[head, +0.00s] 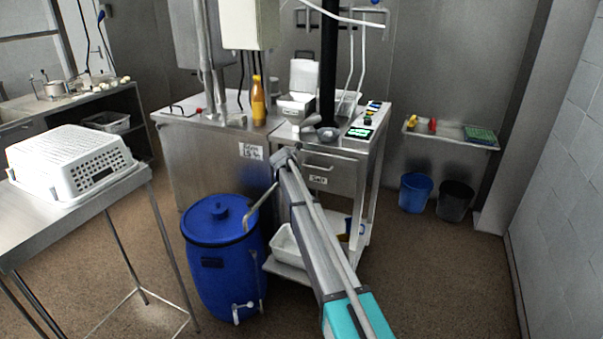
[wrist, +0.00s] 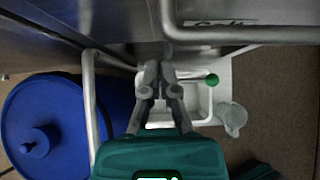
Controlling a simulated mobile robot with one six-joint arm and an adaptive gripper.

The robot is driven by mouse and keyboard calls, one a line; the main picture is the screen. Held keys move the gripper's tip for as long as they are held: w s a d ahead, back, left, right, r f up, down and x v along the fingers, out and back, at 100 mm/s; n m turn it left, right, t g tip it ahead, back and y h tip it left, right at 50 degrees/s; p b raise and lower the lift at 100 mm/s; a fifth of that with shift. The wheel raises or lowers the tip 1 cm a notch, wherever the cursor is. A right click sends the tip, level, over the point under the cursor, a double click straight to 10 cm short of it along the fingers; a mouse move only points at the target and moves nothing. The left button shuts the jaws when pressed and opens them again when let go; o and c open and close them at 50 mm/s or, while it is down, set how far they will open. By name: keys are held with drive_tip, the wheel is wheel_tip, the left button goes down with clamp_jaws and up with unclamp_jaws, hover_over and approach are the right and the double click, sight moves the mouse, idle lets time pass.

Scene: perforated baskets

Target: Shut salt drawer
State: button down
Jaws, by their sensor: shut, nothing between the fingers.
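The salt drawer (head: 345,174) is a grey metal front under the worktop in the head view, with a bar handle and a white label reading "Salt" (head: 318,180). I cannot tell how far out it stands, as my arm covers its left side. In the wrist view its handle (wrist: 245,36) crosses the upper right, with part of the label above. My gripper (wrist: 161,68) is shut and empty, fingertips pointing up the picture, just below and left of the handle's left end. Contact cannot be told. In the head view my gripper (head: 284,157) is at the drawer's left edge.
A blue barrel (head: 222,270) stands left of my arm, with a curved metal bar (head: 262,205) near it. A white tub (head: 286,246) sits on the shelf below the drawer. A perforated basket (head: 65,160) lies on the left table.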

drive_tip(key=p+v, duration=0.6)
drive_tip(key=v, duration=0.3)
drive_tip(key=shift+s+a+r, duration=0.2)
idle(0.3)
drive_tip(key=s+d+m+g+y+p, duration=0.1)
drive_tip(key=s+d+m, duration=0.4)
drive_tip(key=s+m, duration=0.5)
drive_tip(key=s+d+m+g+y+p, duration=0.1)
drive_tip(key=s+d+m+g+p, duration=0.2)
drive_tip(key=s+m, duration=0.7)
drive_tip(key=s+d+r+m+g+y+p, duration=0.1)
drive_tip(key=s+d+m+g, duration=0.3)
drive_tip(key=s, duration=2.4)
drive_tip(key=d+m+y+p, duration=0.1)
drive_tip(key=d+m, duration=0.2)
drive_tip(key=m, duration=0.3)
drive_tip(key=shift+s+m+p, duration=0.2)
drive_tip(key=shift+m+p, duration=0.1)
drive_tip(key=shift+p, duration=0.1)
drive_tip(key=shift+r, duration=0.1)
